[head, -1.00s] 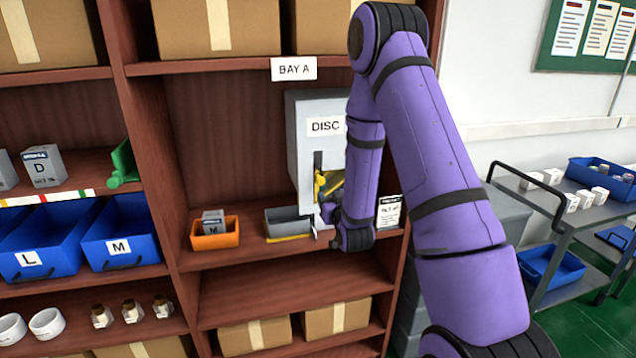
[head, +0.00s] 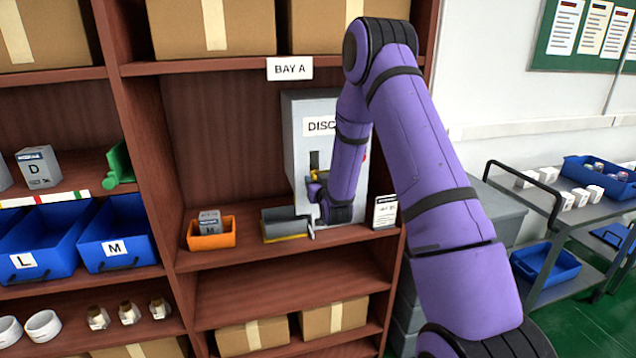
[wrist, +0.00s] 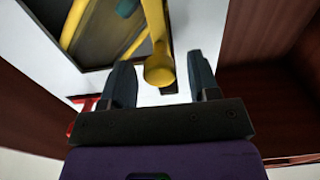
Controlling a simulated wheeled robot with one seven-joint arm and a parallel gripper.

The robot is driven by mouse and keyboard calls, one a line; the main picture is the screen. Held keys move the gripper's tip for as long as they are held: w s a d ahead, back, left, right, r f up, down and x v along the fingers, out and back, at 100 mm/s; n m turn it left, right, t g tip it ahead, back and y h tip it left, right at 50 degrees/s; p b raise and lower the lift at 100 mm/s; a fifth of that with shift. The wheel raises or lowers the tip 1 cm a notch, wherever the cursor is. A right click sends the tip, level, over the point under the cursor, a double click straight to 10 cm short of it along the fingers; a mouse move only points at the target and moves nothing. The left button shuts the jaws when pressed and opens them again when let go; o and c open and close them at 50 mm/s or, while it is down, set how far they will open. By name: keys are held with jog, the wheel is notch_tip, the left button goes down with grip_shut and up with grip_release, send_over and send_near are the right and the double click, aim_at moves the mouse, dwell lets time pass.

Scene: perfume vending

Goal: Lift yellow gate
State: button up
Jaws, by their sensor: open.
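The grey dispenser (head: 296,135) labelled "DISC" stands on the middle shelf of the bay, partly hidden by my arm. In the wrist view, the yellow gate (wrist: 160,68) shows as a bar with a round knob end, and more yellow parts lie in a dark opening behind it. My gripper (wrist: 163,72) is open, one finger on each side of the knob. I cannot tell whether either finger touches it. In the head view only a bit of yellow (head: 315,175) shows beside my gripper (head: 313,189).
A grey tray (head: 272,238) with a yellow front edge sits below the dispenser. A small sign (head: 385,211) stands at right. The bay's side wall (wrist: 275,110) is close to my gripper.

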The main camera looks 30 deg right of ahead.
grip_shut()
notch_tip(320, 180, up, 7)
jog(key=shift+f, duration=0.15)
dwell(0.5)
grip_release()
jog(key=shift+s, duration=0.1)
jog(key=v, duration=1)
jog(key=shift+s, duration=0.35)
jog(key=shift+a, duration=0.1)
